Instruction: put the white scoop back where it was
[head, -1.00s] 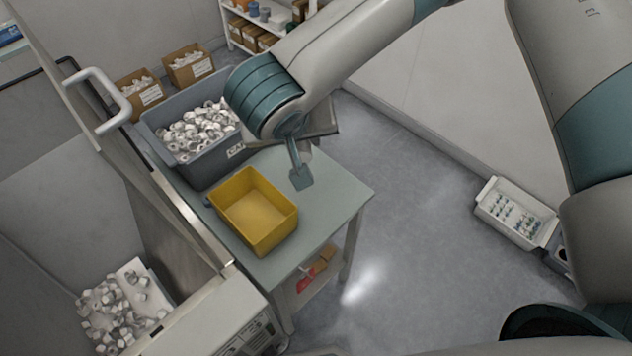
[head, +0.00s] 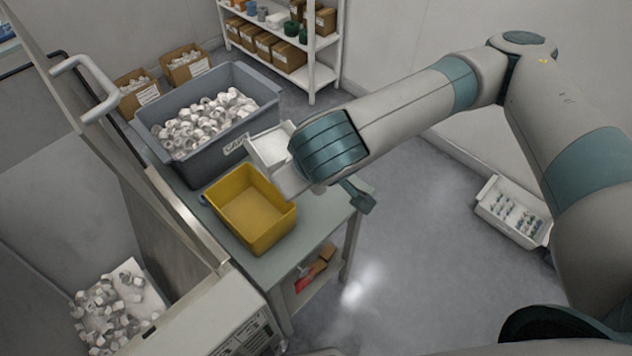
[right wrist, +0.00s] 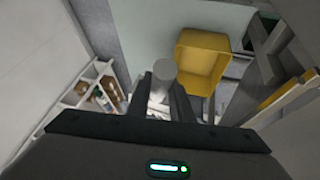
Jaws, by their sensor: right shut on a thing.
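The white scoop (head: 268,148) is held in the air beside the grey bin's right end and above the far side of the bench, behind the yellow bin. Its bowl looks empty in the head view. My right gripper (right wrist: 167,88) is shut on the scoop; a pale round grip end (right wrist: 164,70) shows between its fingers in the right wrist view. In the head view my wrist hides most of the gripper and the grip. My left gripper is not in view.
A grey bin (head: 190,172) full of white caps stands on the bench (head: 318,222). The yellow bin (head: 240,222) beside it is empty. An open machine with loose caps (head: 110,305) is at left. Shelves (head: 318,70) stand behind. The bench's right part is clear.

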